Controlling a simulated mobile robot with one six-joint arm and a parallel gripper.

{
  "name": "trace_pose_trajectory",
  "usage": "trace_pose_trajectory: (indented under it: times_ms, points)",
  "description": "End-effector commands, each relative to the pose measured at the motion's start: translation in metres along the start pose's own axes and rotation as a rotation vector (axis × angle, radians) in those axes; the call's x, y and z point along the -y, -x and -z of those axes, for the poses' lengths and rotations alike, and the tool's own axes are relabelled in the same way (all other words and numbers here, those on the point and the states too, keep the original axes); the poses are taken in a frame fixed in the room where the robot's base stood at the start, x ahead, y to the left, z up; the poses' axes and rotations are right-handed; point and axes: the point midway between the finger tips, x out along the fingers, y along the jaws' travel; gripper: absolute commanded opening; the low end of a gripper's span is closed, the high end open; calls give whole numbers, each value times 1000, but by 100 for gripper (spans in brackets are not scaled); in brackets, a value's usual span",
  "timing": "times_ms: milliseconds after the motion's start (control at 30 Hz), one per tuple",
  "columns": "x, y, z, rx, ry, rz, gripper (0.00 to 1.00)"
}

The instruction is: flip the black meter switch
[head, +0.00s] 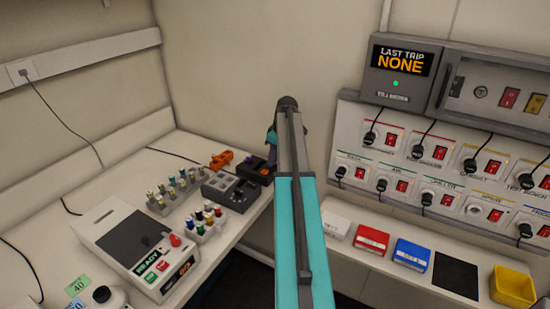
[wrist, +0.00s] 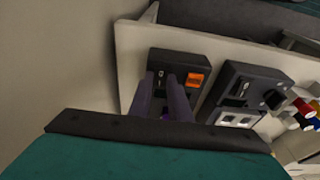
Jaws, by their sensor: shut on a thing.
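A black meter (wrist: 180,66) with an orange patch (wrist: 196,80) on its face is under my gripper in the wrist view. In the head view a black box (head: 252,170) on the left bench, beside the end of my arm, looks like the same meter.
A second dark box (wrist: 246,92) with a knob stands just right of the meter. Racks of small coloured-cap bottles (head: 175,188) and a white instrument (head: 135,245) stand on the bench. A panel of sockets and red switches (head: 440,165) is at right.

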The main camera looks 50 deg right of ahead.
Motion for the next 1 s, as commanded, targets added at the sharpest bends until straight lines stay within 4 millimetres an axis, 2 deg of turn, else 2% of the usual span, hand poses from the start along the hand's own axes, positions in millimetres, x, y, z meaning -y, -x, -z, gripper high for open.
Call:
trace_pose_trajectory:
  times_ms: [400,767,800,900,1000]
  points:
    - [-1,0,10,221,2,-1,0]
    - [-1,0,8,242,-1,-3,0]
    - [-1,0,8,242,-1,-3,19]
    - [-1,0,8,241,-1,-3,36]
    - [-1,0,8,241,-2,-2,36]
